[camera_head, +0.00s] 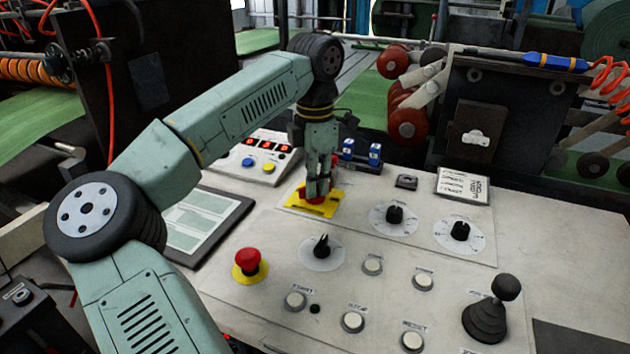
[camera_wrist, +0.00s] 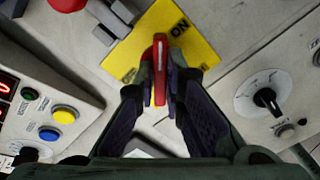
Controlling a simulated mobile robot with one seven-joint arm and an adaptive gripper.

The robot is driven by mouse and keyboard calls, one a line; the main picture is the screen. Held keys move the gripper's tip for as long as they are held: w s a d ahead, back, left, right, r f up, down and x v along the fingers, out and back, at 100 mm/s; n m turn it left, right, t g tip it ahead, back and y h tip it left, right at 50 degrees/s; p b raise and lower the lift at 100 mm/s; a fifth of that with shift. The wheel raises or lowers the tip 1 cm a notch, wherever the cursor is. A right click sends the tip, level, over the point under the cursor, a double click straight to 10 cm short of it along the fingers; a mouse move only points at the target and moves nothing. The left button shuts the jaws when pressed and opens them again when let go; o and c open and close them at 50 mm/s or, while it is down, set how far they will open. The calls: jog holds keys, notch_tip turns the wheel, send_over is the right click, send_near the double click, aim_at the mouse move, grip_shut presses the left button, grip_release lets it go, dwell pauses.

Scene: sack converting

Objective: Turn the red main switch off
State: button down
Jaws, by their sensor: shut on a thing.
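The red main switch (camera_head: 318,197) sits on a yellow plate (camera_head: 297,203) at the back middle of the grey control panel. In the wrist view the red handle (camera_wrist: 160,52) stands lengthwise on the yellow plate (camera_wrist: 190,33), its far end towards the "ON" label. My gripper (camera_head: 318,190) points down over the switch. In the wrist view its two fingers (camera_wrist: 160,85) are closed on either side of the red handle. In the head view the fingers hide much of the switch.
A red emergency button (camera_head: 248,260), a black selector knob (camera_head: 321,246), dials (camera_head: 395,215), several white push buttons and a joystick (camera_head: 487,312) stand in front. A small button box (camera_head: 258,157) and a tablet (camera_head: 208,225) lie to the left.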

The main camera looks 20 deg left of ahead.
jog(key=n+b, duration=0.1)
jog(key=n, duration=0.3)
jog(key=shift+n+b, duration=0.35)
jog(key=shift+n, duration=0.05)
jog(key=n+b, duration=0.1)
jog(key=n, duration=0.3)
jog(key=shift+n, duration=0.3)
jog(key=n+b, duration=0.1)
jog(key=n, duration=0.3)
jog(key=shift+n, duration=0.3)
jog(key=shift+n+b, duration=0.55)
jog(key=shift+n, duration=1.45)
jog(key=c, duration=1.7)
grip_release()
